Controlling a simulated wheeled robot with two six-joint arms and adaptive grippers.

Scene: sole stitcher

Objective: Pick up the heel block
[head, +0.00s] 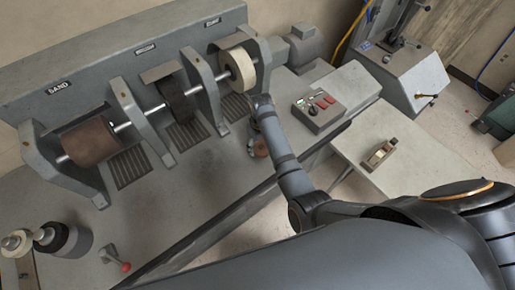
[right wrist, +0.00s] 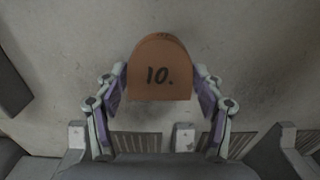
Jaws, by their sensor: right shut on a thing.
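The heel block (right wrist: 160,60) is a brown, D-shaped block marked "10." and sits between the fingers of my right gripper (right wrist: 161,88) in the right wrist view. The purple finger pads press on its left and right sides. In the head view the heel block (head: 262,149) shows only in small part behind my right arm, with the right gripper (head: 256,147) beside it, over the grey machine bench. I cannot tell whether the block touches the bench. My left gripper is not in view.
A grey finishing machine (head: 130,52) with a brown sanding drum (head: 90,142) and a pale wheel (head: 238,68) stands behind. A control box (head: 319,111) is to the right. A pale side table (head: 425,155) holds a small wood-and-metal tool (head: 380,153). A red-knobbed lever (head: 118,258) is at lower left.

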